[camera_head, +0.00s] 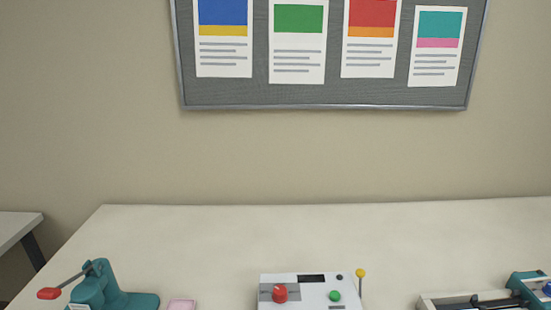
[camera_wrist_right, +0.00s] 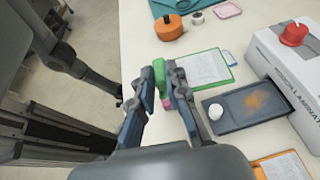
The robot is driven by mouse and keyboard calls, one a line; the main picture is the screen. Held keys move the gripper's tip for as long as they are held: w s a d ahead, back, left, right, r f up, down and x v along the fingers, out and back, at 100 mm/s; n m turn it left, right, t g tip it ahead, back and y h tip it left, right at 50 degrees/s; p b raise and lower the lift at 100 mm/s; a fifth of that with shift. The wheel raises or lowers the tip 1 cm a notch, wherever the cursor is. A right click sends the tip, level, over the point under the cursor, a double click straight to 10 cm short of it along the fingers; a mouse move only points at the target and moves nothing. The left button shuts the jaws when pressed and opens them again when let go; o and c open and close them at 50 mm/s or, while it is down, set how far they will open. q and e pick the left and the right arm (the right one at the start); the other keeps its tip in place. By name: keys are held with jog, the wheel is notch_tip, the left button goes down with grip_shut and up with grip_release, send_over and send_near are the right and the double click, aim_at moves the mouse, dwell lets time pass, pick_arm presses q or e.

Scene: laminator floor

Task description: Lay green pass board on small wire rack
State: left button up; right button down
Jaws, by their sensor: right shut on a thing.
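The green pass board (camera_wrist_right: 207,68), a green-edged board with a white printed sheet, shows in the right wrist view near the table edge. My right gripper (camera_wrist_right: 164,82) is at its near edge, shut on it, with green showing between the fingers. The fingers hide part of that edge, and I cannot tell whether the board touches the table. A dark jointed part of mine, seemingly my left gripper (camera_wrist_right: 88,76), is at the left of the right wrist view; its jaws cannot be made out. I see no small wire rack in either view.
An orange round container (camera_wrist_right: 168,27) and an orange-edged board (camera_wrist_right: 283,167) lie nearby. The table's back (camera_head: 300,232) is clear.

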jog(key=w+d+m+t+h, duration=0.2)
jog(key=w+d+m+t, duration=0.4)
jog(key=w+d, duration=0.2)
jog(key=shift+w+d+f+t+h, duration=0.3)
jog(key=shift+w+d+f, duration=0.1)
jog(key=shift+d, duration=0.7)
jog(key=shift+s+f, duration=0.15)
